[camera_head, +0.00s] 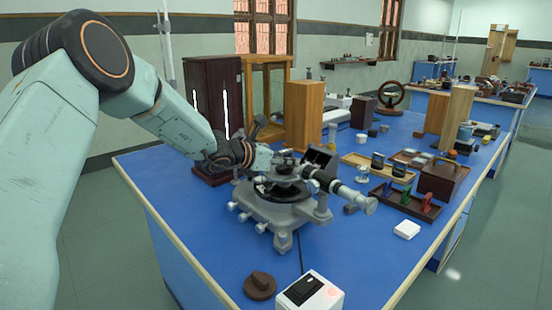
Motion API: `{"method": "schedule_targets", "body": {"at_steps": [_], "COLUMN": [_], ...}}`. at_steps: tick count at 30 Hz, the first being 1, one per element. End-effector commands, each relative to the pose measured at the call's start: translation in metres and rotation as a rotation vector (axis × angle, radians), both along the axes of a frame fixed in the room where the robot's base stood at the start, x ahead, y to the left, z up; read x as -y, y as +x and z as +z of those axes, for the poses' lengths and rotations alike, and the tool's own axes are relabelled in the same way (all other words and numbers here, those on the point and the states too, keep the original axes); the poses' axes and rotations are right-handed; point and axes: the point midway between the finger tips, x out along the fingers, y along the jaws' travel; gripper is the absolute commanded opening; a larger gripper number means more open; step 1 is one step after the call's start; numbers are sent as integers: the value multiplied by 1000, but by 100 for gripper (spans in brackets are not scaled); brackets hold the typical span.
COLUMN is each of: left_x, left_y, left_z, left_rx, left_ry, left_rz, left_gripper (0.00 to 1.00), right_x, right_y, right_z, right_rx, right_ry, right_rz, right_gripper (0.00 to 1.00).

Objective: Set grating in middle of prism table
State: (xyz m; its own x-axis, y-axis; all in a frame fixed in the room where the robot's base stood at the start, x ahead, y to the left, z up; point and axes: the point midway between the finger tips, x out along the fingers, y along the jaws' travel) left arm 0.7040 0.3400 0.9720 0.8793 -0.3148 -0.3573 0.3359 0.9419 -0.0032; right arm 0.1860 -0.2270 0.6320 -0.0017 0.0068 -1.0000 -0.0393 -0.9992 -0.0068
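The spectrometer (282,210) stands on the blue bench, a grey cast base with a dark round scale and a telescope tube (345,190) pointing to the lower right. Its small prism table (287,171) is near its centre, partly covered by my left gripper. My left arm comes in from the left, and the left gripper (287,158) is at the prism table, seen from the side. Its fingers are small and blend with the dark parts, so I cannot tell whether they hold anything. I cannot make out the grating for certain. My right gripper is not in view.
A wooden block (304,115) and a dark cabinet (213,95) stand behind the spectrometer. Trays of small items and a brown box (441,178) are to the right. A white box (311,292) and a dark round item (260,286) are at the front. Blue bench right of the spectrometer is partly clear.

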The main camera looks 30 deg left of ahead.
Motion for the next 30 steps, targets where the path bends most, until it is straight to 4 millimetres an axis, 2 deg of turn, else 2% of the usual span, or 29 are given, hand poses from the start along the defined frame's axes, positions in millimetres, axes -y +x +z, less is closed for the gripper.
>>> {"method": "schedule_targets", "body": {"at_steps": [2,12,19,30], "left_x": [-1,-19,-28,-37], "left_y": [-2,-52,-78,-103], "left_z": [5,26,36,45], "left_rx": [1,4,3,1], "left_ry": [-2,-8,-6,-2], "left_rz": [2,3,2,2], "left_gripper": [35,35,35,35], "right_x": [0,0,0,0], "right_y": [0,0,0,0], "right_z": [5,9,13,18], "right_rx": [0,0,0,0], "right_ry": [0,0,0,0], "right_rz": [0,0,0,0], "right_gripper": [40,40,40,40]}}
